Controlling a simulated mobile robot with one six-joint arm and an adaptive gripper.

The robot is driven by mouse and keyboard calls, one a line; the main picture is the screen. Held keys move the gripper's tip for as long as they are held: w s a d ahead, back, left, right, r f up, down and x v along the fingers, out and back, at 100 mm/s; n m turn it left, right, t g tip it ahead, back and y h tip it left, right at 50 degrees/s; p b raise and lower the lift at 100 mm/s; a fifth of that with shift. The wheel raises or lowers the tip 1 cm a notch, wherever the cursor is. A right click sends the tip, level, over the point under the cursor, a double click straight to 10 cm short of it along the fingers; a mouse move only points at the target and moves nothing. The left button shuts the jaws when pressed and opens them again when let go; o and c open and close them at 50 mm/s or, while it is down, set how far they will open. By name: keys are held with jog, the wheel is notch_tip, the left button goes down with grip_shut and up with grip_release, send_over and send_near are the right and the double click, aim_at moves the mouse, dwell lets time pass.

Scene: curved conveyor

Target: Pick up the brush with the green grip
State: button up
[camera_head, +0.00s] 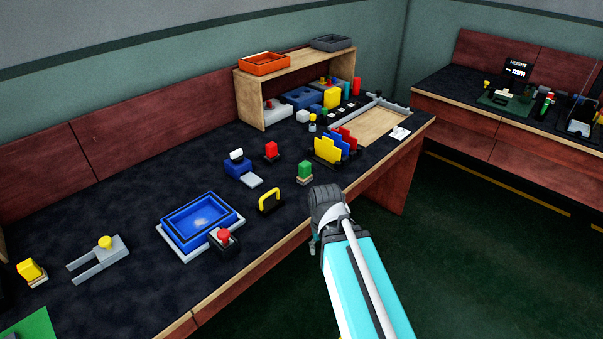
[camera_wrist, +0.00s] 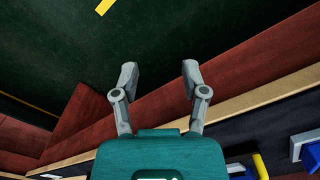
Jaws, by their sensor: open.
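A small upright piece with a green upper part and a pale base (camera_head: 305,171) stands near the front edge of the bench; it looks like the brush with the green grip, though bristles are too small to make out. My gripper (camera_wrist: 159,80) is open and empty in the wrist view, its two fingers apart over the green floor and the bench's red front. In the head view my gripper (camera_head: 315,242) is mostly hidden by my wrist, off the bench's front edge and below the green piece in the picture. The green piece is not seen in the wrist view.
A yellow handle (camera_head: 269,199) and a rack of coloured plates (camera_head: 331,148) stand either side of the green piece. The floor in front of the bench is clear.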

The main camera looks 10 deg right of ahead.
jog(key=shift+o, duration=1.8)
jog(key=shift+w+r, duration=0.2)
jog(key=m+t+h+p, duration=0.35)
jog(key=m+p, duration=0.75)
jog(key=p, duration=0.6)
send_near(305, 164)
jog(key=shift+w+a+r+g, duration=0.1)
jog(key=shift+r+g, duration=0.1)
jog(key=shift+r, duration=0.2)
jog(key=shift+a+r+g, duration=0.1)
jog(key=shift+r+g, duration=0.05)
jog(key=shift+r, duration=0.2)
jog(key=shift+f, duration=0.15)
jog(key=b+x, duration=0.8)
jog(key=shift+d+f, duration=0.1)
jog(key=shift+f, duration=0.05)
